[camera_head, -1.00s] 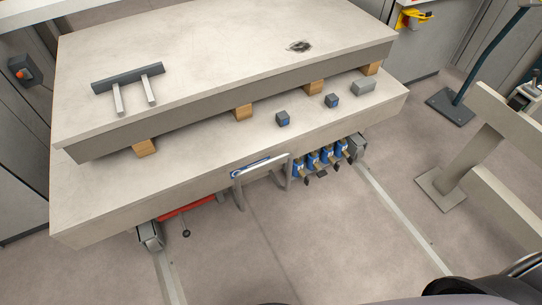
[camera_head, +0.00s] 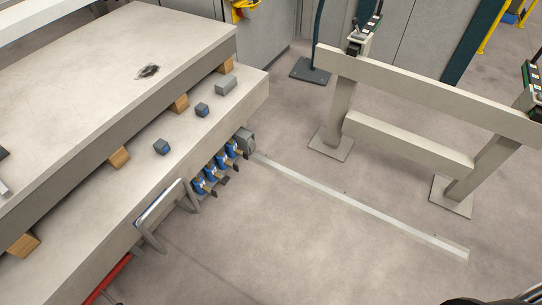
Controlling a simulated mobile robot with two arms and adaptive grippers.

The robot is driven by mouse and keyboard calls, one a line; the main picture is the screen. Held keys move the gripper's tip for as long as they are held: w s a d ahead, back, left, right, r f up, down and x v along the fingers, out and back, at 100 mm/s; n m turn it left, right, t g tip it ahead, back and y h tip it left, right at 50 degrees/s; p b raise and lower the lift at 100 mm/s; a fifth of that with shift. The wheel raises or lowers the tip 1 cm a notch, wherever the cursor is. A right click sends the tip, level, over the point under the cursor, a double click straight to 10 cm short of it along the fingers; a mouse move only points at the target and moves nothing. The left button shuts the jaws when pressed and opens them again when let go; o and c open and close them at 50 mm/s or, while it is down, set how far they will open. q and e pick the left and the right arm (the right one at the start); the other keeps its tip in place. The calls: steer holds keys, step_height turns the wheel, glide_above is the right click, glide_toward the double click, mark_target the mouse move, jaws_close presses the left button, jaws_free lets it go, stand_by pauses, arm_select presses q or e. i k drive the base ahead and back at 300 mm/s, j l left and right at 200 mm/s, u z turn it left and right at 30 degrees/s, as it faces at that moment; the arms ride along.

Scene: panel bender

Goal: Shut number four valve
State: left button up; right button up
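A row of several blue valves (camera_head: 211,174) with dark handles sits low on the front side of the machine bed, left of centre in the head view. The valves run from lower left to upper right, close together. Their number labels are too small to read, so I cannot tell which is number four, nor whether any handle is open or shut. Neither of my grippers shows in this view.
A grey bent handle frame (camera_head: 165,213) stands out from the bed (camera_head: 140,185) beside the valves. A floor rail (camera_head: 350,200) runs right from the bed's corner. A beige barrier (camera_head: 420,100) stands at right. The floor (camera_head: 300,240) in front is open.

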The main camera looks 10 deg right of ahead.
mark_target(244, 154)
steer(key=i+l, duration=0.2)
steer(key=l, duration=0.15)
steer(key=i+l+u, duration=0.15)
steer(key=i+l, duration=0.2)
steer(key=l, duration=0.3)
steer(key=i+l+u, duration=0.1)
steer(key=l, duration=0.25)
steer(key=i+l+u, duration=0.1)
steer(key=i+l, duration=0.15)
steer(key=l, duration=0.1)
